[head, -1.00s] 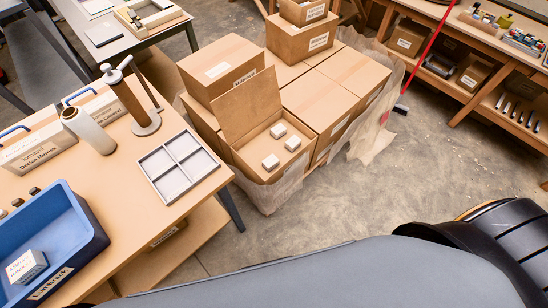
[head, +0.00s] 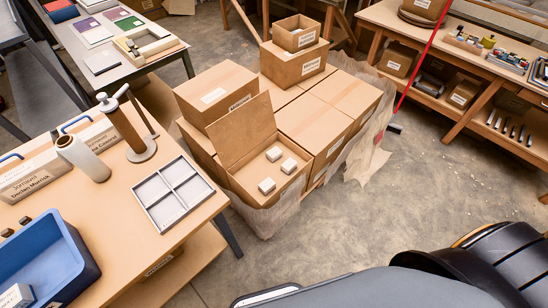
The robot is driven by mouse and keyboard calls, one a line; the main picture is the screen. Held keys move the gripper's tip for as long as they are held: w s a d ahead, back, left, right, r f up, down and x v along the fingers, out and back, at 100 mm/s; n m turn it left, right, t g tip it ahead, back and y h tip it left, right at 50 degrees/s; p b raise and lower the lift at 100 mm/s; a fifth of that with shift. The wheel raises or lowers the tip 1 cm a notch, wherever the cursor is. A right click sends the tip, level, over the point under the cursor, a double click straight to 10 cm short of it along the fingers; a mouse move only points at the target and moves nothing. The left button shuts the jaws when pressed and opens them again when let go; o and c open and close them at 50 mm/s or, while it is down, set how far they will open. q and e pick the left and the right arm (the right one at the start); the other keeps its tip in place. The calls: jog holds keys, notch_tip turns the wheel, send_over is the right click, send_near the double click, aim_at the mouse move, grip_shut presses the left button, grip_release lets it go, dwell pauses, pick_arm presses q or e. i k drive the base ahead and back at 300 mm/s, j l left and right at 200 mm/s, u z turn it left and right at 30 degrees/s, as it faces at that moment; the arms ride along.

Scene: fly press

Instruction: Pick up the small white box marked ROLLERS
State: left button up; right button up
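Another small white box (head: 15,297) sits in the blue bin at the lower left and is partly cut off by the picture edge. No ROLLERS marking can be read on any of them. Neither of my grippers shows in the head view.
The open carton (head: 235,131) stands among stacked cartons (head: 314,124). The wooden table at left (head: 120,235) bears the blue bin (head: 62,270), a divided tray (head: 173,194) and a roll stand (head: 140,150). Concrete floor (head: 400,200) is clear right of the stack.

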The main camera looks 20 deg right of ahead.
aim_at(268, 185)
jog(key=u, duration=2.25)
jog(key=z, duration=2.6)
jog(key=i+l+u, duration=0.15)
jog(key=i+u, duration=0.2)
jog(key=i+l+u, duration=0.2)
jog(key=u, duration=0.15)
jog(key=i+l, duration=0.05)
jog(key=i, duration=0.05)
